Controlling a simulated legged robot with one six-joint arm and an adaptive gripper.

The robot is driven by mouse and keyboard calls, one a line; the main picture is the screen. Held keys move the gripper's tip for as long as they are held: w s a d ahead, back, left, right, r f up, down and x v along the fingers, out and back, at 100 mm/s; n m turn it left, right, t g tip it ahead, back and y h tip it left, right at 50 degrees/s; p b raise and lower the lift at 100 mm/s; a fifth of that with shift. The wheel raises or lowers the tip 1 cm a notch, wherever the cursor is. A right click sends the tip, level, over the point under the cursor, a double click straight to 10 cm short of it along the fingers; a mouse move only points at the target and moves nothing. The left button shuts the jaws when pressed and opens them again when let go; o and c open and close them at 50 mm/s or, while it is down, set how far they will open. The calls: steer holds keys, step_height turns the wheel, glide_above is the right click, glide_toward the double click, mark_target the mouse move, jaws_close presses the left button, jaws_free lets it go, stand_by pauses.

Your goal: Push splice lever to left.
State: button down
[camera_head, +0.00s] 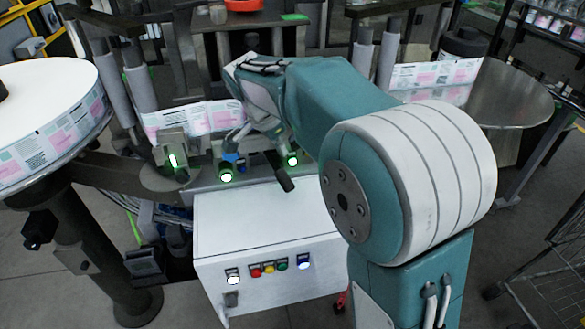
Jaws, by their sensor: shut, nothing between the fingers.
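A lever with a black handle (284,181), which looks like the splice lever, sticks out toward the front of the machine just above the white cabinet. My gripper (236,146) is shut and empty, pointing down to the left of the lever. A gap shows between the gripper and the handle in the picture, but I cannot judge their depth. The lever's base is partly hidden by my arm.
The white cabinet (235,225) has a row of coloured buttons (268,269) on its front. A large label reel (45,95) stands at left, and a round metal plate (515,95) at right. The label web (195,118) runs behind my gripper.

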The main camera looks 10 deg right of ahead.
mark_target(285, 180)
steer(key=x, duration=1)
steer(key=shift+d, duration=0.1)
stand_by(0.3)
steer(key=a+m, duration=0.1)
steer(key=s+a+m+g, duration=0.1)
steer(key=m, duration=0.1)
steer(key=shift+s+a, duration=0.2)
steer(key=shift+a, duration=0.05)
steer(key=a+m, duration=0.1)
steer(key=a+m+g, duration=0.1)
steer(key=shift+s+a+m, duration=0.1)
steer(key=shift+s+m, duration=0.15)
steer(key=shift+m, duration=0.15)
steer(key=shift+s+a, duration=0.1)
steer(key=shift+a, duration=1.6)
steer(key=shift+r, duration=0.1)
